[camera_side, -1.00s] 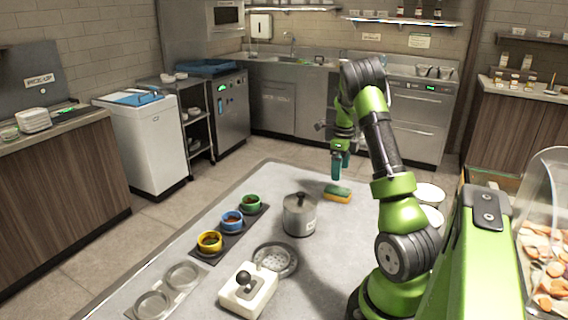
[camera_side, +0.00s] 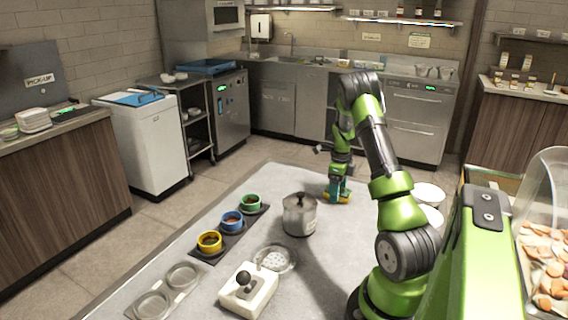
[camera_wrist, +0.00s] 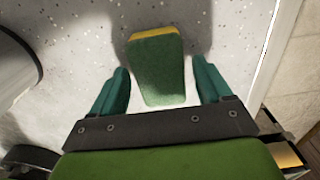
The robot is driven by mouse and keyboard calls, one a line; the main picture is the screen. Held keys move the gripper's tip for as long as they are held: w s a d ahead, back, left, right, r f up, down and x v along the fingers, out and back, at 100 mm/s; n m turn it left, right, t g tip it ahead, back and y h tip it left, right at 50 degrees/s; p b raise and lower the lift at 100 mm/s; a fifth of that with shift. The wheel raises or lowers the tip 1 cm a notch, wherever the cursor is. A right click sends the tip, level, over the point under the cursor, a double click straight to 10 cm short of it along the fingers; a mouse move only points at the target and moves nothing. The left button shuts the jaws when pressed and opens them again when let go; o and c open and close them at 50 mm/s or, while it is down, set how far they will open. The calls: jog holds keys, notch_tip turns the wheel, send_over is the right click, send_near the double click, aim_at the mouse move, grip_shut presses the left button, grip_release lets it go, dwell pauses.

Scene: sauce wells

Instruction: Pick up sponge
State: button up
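The sponge (camera_wrist: 158,75) is green with a yellow end and lies on the pale speckled table top. In the wrist view it sits between the two teal fingers of my gripper (camera_wrist: 160,88), with a gap on each side. The fingers are apart, so the gripper is open. In the side view my gripper (camera_side: 337,190) is down at the sponge (camera_side: 345,200) on the far part of the table. The gripper hides most of the sponge there.
A lidded metal pot (camera_side: 299,217) stands left of the gripper. A dark tray holds yellow (camera_side: 209,242), blue (camera_side: 232,221) and green (camera_side: 251,203) sauce cups. A white box with a black knob (camera_side: 248,290) and a round perforated plate (camera_side: 275,258) are nearer. White round containers (camera_side: 430,193) stand right.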

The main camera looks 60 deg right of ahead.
jog(key=c, duration=0.9)
jog(key=shift+r, duration=0.15)
jog(key=shift+r, duration=0.65)
notch_tip(320, 180, up, 2)
jog(key=shift+a+r, duration=0.15)
jog(key=s+a, duration=0.2)
jog(key=a, duration=0.2)
jog(key=s+a, duration=0.3)
jog(key=a, duration=0.2)
jog(key=s+a+r, duration=0.1)
jog(key=s+a, duration=0.2)
jog(key=a, duration=0.1)
jog(key=shift+s+a+r, duration=0.1)
jog(key=shift+a, duration=0.15)
